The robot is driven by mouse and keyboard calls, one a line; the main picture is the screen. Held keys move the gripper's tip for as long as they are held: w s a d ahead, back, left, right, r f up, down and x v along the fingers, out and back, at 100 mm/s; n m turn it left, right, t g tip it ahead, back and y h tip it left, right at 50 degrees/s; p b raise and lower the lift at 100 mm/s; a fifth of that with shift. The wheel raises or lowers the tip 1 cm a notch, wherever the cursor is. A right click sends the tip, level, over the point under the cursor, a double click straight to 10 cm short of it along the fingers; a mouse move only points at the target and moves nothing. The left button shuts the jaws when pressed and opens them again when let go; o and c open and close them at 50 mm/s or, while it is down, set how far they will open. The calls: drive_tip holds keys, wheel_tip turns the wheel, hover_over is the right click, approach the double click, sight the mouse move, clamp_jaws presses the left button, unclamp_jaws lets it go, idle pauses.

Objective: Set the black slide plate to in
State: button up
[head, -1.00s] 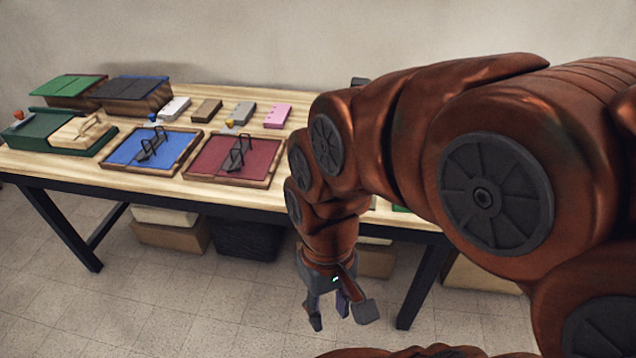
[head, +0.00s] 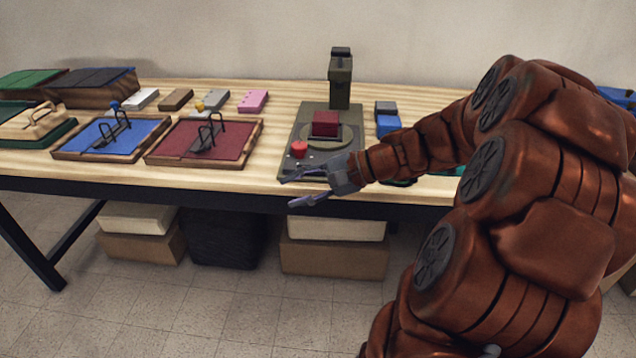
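A flat dark plate (head: 88,76) lies on top of a wooden box (head: 95,97) at the back left of the table; it looks like the black slide plate, though I cannot tell its slide position. My gripper (head: 288,191) is far to the right of it, by the table's front edge, in front of a grey-green press-like device (head: 340,82). Its two fingers point left and stand apart, with nothing between them.
A blue board (head: 98,143) and a dark red board (head: 232,140), each with a wire clip, lie on the table (head: 270,120). Several small blocks sit behind them. A red button (head: 299,149) and red block (head: 325,123) are on the device.

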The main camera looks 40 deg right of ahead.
drive_tip(key=d+f+m+t+h+b, duration=0.25)
drive_tip(key=d+m+t, duration=0.2)
drive_tip(key=d, duration=0.95)
drive_tip(key=shift+t, duration=0.25)
drive_tip(key=shift+r+b+x, duration=0.2)
drive_tip(key=shift+x, duration=1.2)
drive_tip(key=shift+r+b+x, duration=0.15)
drive_tip(key=shift+r+x, duration=0.05)
drive_tip(key=shift+x, duration=1.25)
drive_tip(key=shift+r+b+x, duration=0.15)
drive_tip(key=shift+b+x, duration=0.05)
drive_tip(key=shift+x, duration=1.2)
drive_tip(key=shift+w, duration=0.15)
clamp_jaws()
